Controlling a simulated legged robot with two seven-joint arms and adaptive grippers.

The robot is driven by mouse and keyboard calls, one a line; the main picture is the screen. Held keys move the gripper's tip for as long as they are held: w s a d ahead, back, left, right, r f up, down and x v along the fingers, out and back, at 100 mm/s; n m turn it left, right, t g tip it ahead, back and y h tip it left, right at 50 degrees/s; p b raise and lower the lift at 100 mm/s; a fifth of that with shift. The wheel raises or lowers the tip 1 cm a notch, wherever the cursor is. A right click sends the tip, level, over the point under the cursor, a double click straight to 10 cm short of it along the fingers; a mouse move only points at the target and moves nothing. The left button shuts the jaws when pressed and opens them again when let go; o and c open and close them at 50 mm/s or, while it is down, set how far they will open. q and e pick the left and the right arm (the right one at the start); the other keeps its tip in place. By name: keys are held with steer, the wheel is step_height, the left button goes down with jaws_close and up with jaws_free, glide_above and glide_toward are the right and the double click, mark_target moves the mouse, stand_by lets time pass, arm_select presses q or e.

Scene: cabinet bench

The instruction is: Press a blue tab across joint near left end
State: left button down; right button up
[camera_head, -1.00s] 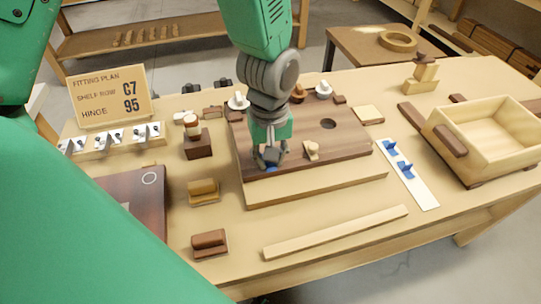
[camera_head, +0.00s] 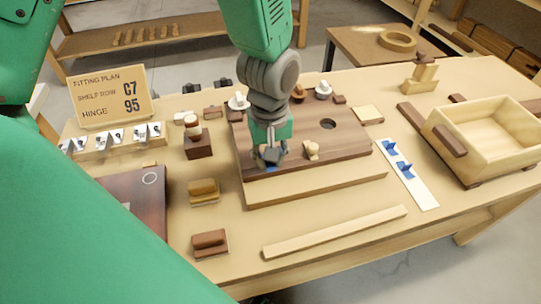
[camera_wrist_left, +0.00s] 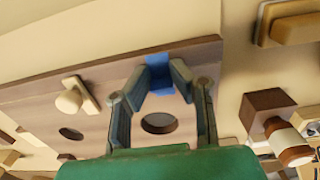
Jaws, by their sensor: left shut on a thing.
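A dark brown board (camera_head: 345,143) lies on a lighter board (camera_head: 330,187) in the middle of the bench, and their joint runs along the front edge. My left gripper (camera_head: 270,160) points down at this edge near its left end. In the left wrist view my left gripper (camera_wrist_left: 155,78) is shut on a blue tab (camera_wrist_left: 160,75), which lies at the dark board's edge between the fingertips. Whether the tab is fully seated cannot be told. Two more blue tabs (camera_head: 404,169) sit on a white strip (camera_head: 424,197) to the right. My right gripper is not in view.
A peg-like knob (camera_head: 311,149) stands on the board just right of my gripper. A loose wooden strip (camera_head: 335,232) lies in front. Small wooden blocks (camera_head: 204,191) stand to the left, and an open wooden box (camera_head: 462,158) stands at the right.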

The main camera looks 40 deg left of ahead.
arm_select(q)
steer(key=shift+s+f, duration=0.1)
steer(key=shift+s, duration=0.05)
stand_by(0.5)
steer(key=c, duration=0.9)
jaws_free()
steer(key=shift+p, duration=0.3)
steer(key=shift+r, duration=0.2)
steer(key=shift+r+p, duration=3.7)
steer(key=shift+p, duration=0.45)
